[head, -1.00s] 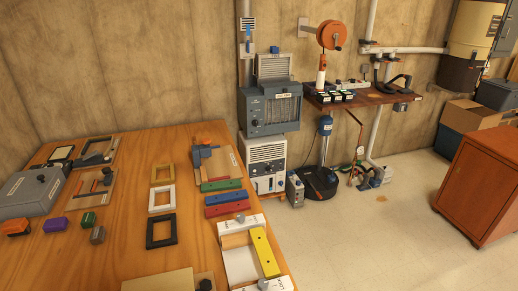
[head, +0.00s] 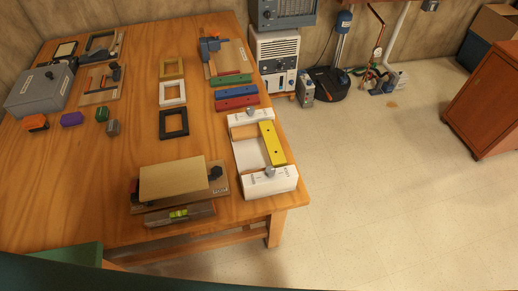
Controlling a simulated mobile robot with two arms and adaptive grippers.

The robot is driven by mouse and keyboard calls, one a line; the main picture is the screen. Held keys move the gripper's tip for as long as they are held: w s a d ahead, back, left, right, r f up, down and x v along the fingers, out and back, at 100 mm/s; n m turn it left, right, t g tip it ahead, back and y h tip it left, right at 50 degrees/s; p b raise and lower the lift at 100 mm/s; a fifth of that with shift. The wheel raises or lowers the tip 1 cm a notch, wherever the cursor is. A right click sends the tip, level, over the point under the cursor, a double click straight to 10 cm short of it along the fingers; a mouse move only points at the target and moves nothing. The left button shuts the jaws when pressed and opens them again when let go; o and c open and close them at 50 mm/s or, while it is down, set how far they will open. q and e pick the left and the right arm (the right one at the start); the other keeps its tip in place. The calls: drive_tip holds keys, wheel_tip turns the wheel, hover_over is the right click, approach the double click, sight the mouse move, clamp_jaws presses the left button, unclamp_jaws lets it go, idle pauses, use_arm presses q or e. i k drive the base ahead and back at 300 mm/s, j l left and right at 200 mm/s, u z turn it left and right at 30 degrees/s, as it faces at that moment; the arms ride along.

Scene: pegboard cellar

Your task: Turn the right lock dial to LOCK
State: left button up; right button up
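A white fixture (head: 282,183) stands at the right edge of the wooden table. Its two white end blocks each carry a small grey knob: a far dial (head: 250,112) and a near dial (head: 270,170). Small dark print shows by the dials, too small to read, so I cannot tell their setting or which is the right lock dial. A yellow bar (head: 272,143) lies between the blocks along the fixture's right side. Neither of my grippers is in view.
A tan board on a stand (head: 172,181) and a spirit level (head: 180,213) lie left of the fixture. Red, blue and green bars (head: 237,103) lie behind it. Black, white and tan frames (head: 173,124) stand further left. Open floor (head: 400,190) lies right of the table (head: 60,200).

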sight(250, 111)
drive_tip(key=i+l+u, duration=0.1)
drive_tip(key=l+u, duration=0.9)
drive_tip(key=u, duration=0.15)
